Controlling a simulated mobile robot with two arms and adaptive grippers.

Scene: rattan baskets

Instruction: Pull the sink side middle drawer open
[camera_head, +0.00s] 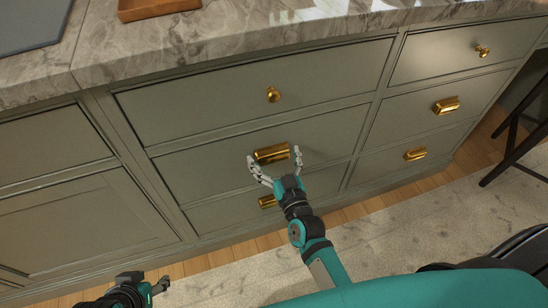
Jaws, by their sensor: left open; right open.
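The middle drawer (330,135) of the wide left drawer stack has a grey-green front and a brass cup handle (272,153). It looks shut, flush with its frame. My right gripper (274,157) is open in front of this handle, one finger at each side of it. I cannot tell whether the fingers touch the brass. My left gripper (161,285) is open and empty near the lower left edge, low and away from the drawers. No sink shows in this view.
A top drawer with a round brass knob (273,95) is above, and a lower brass handle (267,201) is below. A narrower drawer stack (410,115) is at right. A marble countertop (200,45) overhangs. A dark stool (520,135) stands far right. A pale rug (400,220) covers the floor.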

